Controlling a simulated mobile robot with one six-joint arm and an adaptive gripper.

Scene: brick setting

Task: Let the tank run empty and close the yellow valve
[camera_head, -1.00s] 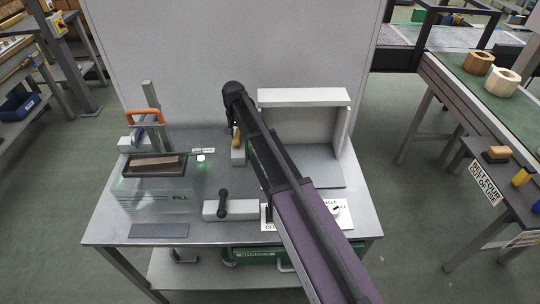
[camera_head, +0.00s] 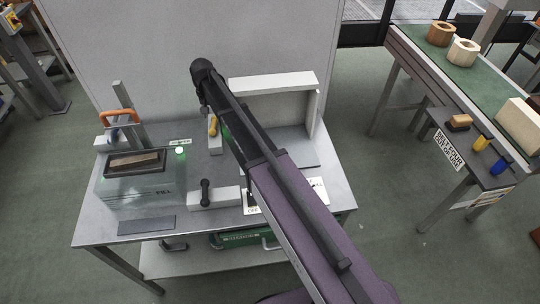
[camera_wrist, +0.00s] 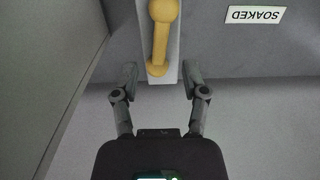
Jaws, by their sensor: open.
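The yellow valve handle (camera_wrist: 160,35) stands on a pale block in the wrist view; in the head view the yellow valve (camera_head: 213,126) shows just left of my arm. My gripper (camera_wrist: 160,73) is open and empty, its fingertips on either side of the handle's near end. I cannot tell the height between them. In the head view the fingers are hidden by my arm. The tank (camera_head: 140,190) is a clear-looking box marked FILL at the left of the bench; its liquid level cannot be made out. A dark tray (camera_head: 112,171) with a wooden block (camera_head: 133,161) sits at its top.
A black-handled valve (camera_head: 206,191) sits on a white block at the bench's front. A white open-fronted housing (camera_head: 272,84) stands behind my arm. A SOAKED label (camera_wrist: 255,15) lies beside the yellow valve. A green case (camera_head: 245,239) is on the lower shelf. A conveyor (camera_head: 400,38) stands right.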

